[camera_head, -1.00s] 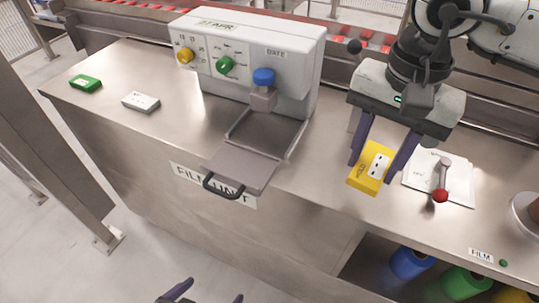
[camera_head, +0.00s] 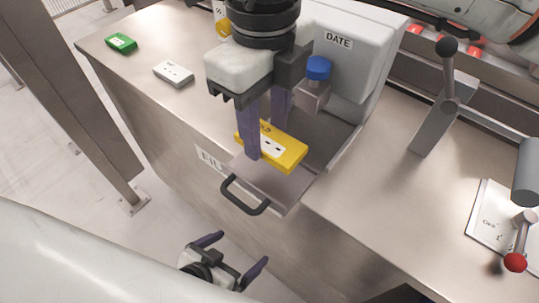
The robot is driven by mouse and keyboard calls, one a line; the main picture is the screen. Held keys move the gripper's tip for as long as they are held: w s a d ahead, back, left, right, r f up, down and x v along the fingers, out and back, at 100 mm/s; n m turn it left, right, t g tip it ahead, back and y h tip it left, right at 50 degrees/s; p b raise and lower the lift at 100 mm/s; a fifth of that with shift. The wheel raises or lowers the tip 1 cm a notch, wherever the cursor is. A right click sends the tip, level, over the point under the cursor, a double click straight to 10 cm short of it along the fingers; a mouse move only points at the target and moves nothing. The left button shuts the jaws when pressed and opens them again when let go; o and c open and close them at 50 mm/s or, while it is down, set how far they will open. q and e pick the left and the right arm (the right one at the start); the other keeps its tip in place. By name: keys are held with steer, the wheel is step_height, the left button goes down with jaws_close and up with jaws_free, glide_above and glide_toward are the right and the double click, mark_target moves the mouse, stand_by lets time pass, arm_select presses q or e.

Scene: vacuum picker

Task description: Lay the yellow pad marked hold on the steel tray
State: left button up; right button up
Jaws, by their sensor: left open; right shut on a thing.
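The yellow pad (camera_head: 290,158), with a white label on top, is between the purple fingers of my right gripper (camera_head: 265,130). The gripper is shut on it from above. The pad is over the steel tray (camera_head: 283,186), near its front part with the black handle (camera_head: 244,196). I cannot tell whether the pad touches the tray. The fingers hide part of the pad and its marking. My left gripper (camera_head: 238,257) is open and empty, low in front of the bench, over the floor.
A white machine marked DATE (camera_head: 360,52) with a blue knob (camera_head: 318,68) stands behind the tray. A green pad (camera_head: 121,43) and a white pad (camera_head: 173,73) lie on the bench at left. A lever with a red ball (camera_head: 515,262) and a paper sheet (camera_head: 490,215) are at right.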

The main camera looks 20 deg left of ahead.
mark_target(267, 170)
step_height(267, 170, down, 6)
steer(key=shift+f, duration=0.65)
steer(key=o, duration=0.8)
steer(key=shift+r, duration=0.15)
step_height(267, 170, up, 12)
steer(key=shift+r, duration=0.2)
